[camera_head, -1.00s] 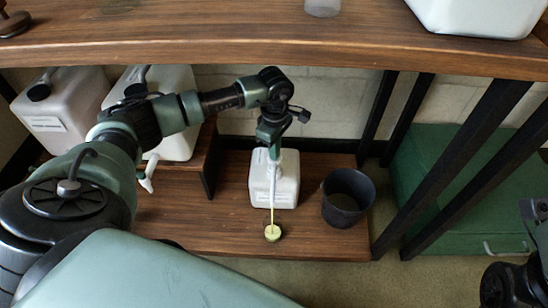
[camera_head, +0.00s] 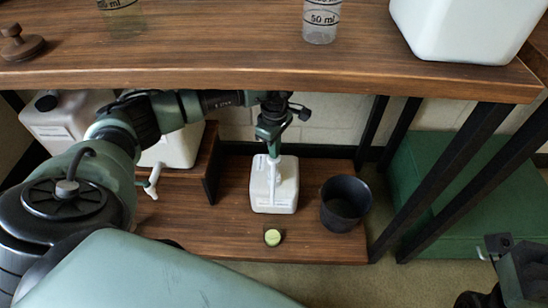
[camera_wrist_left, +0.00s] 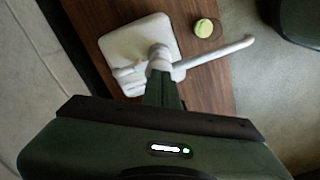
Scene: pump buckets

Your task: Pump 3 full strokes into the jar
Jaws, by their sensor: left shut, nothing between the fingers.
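A white pump bottle (camera_head: 286,197) stands on the lower wooden shelf, its white spout pointing toward the front. The small jar (camera_head: 273,237) stands on the shelf in front of it, with yellow-green liquid inside. My left gripper (camera_head: 270,144) is shut and empty, pointing down onto the pump head; contact is hard to tell. The left wrist view shows the bottle (camera_wrist_left: 140,44), the spout (camera_wrist_left: 216,57) and the jar (camera_wrist_left: 205,28) close to the spout's line. No stream shows now. My right arm's end (camera_head: 500,275) is partly in view at the lower right; its fingers are unclear.
A dark bucket (camera_head: 345,203) stands right of the bottle. White canisters (camera_head: 67,128) stand at the left on a raised wooden step (camera_head: 211,160). The upper wooden shelf (camera_head: 230,60) overhangs the arm and holds a measuring beaker (camera_head: 320,22). A green box (camera_head: 440,190) is behind dark legs.

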